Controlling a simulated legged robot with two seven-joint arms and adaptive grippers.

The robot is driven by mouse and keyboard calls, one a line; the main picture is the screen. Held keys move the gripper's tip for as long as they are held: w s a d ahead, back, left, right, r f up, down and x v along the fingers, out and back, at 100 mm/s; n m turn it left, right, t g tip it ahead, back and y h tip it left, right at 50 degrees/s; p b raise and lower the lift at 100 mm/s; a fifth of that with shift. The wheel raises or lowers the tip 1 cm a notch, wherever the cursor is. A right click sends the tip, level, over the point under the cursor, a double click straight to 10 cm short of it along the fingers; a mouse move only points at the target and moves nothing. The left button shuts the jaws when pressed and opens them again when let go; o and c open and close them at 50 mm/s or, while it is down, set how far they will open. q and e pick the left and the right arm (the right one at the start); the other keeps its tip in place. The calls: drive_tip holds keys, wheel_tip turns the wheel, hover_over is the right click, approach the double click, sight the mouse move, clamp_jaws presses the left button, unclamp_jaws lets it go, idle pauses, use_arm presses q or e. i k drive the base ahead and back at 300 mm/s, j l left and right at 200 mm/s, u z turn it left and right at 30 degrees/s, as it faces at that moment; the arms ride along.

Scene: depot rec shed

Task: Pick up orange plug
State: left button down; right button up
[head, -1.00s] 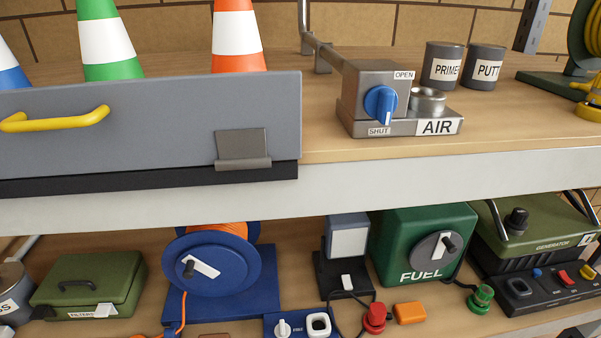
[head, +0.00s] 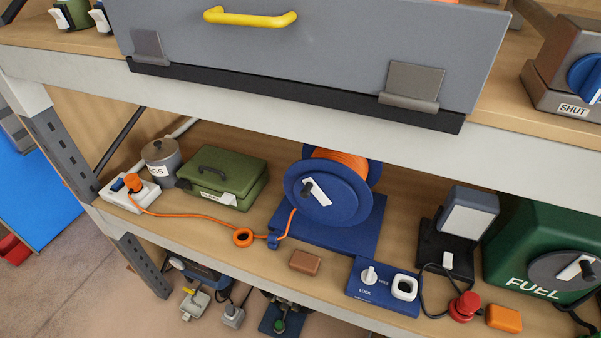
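An orange plug (head: 133,182) sits on a white socket box (head: 144,199) at the left end of the lower shelf, beside a small blue switch. It looks seated in the box. An orange cable (head: 195,217) runs from it along the shelf, by an orange ring (head: 243,238), to a blue reel (head: 325,194) wound with orange cable. Neither of my grippers is in view.
A grey lidded pot (head: 161,158) and a green case (head: 224,178) stand close behind and right of the socket box. A shelf upright (head: 60,150) stands at the left. Several items sit below.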

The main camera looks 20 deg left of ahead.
sight(133, 182)
drive_tip(key=u, duration=2.05)
drive_tip(key=i+j+z, duration=0.15)
drive_tip(key=z, duration=0.35)
drive_tip(key=i+j+z, duration=0.1)
drive_tip(key=j+z, duration=0.2)
drive_tip(key=z, duration=0.2)
drive_tip(key=j+z, duration=0.3)
drive_tip(key=z, duration=0.2)
